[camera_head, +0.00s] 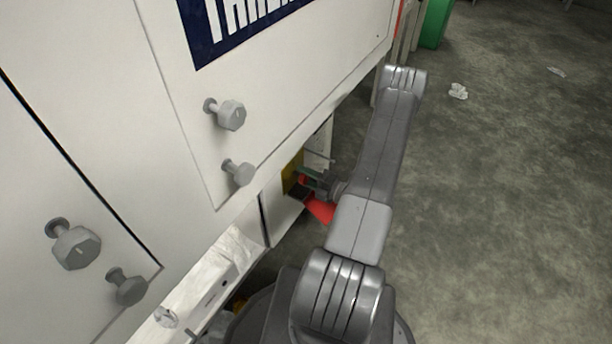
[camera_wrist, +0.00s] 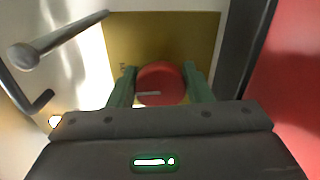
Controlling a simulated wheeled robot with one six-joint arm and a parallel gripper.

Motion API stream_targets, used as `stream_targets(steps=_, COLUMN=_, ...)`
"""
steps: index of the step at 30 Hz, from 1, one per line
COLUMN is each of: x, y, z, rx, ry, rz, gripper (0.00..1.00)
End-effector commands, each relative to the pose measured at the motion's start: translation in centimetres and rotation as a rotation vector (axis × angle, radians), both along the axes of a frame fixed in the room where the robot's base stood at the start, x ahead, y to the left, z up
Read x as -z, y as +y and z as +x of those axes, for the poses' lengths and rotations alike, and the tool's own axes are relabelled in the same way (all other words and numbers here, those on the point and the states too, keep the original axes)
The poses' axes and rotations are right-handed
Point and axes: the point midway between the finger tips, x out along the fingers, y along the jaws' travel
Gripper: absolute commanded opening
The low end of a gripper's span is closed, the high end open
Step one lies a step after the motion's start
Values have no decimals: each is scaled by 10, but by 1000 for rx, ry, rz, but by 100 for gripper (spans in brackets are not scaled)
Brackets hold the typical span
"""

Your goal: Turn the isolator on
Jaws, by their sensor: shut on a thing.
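The isolator shows in the wrist view as a round red knob (camera_wrist: 161,84) on a yellow plate (camera_wrist: 150,35). My gripper (camera_wrist: 161,86) has its two green fingers on either side of the red knob and is shut on it. A pale bar-like mark shows on the knob's lower face. In the head view the yellow plate (camera_head: 291,170) is low under the white cabinet, with my gripper (camera_head: 303,178) at it. The knob is mostly hidden there by my gripper and arm.
A white cabinet (camera_head: 300,70) with grey bolt-like knobs (camera_head: 230,114) overhangs the spot. A metal rod handle (camera_wrist: 60,42) stands left of the plate in the wrist view. A red surface (camera_wrist: 290,90) is close on the right. Open concrete floor (camera_head: 500,200) lies to the right.

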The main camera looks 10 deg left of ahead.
Motion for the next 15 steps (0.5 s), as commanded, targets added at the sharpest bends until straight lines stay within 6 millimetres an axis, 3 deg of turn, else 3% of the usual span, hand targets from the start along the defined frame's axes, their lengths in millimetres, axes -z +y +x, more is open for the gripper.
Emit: stream_targets(steps=15, x=1, y=0, z=0, rx=1, ry=91, rz=32, gripper=23)
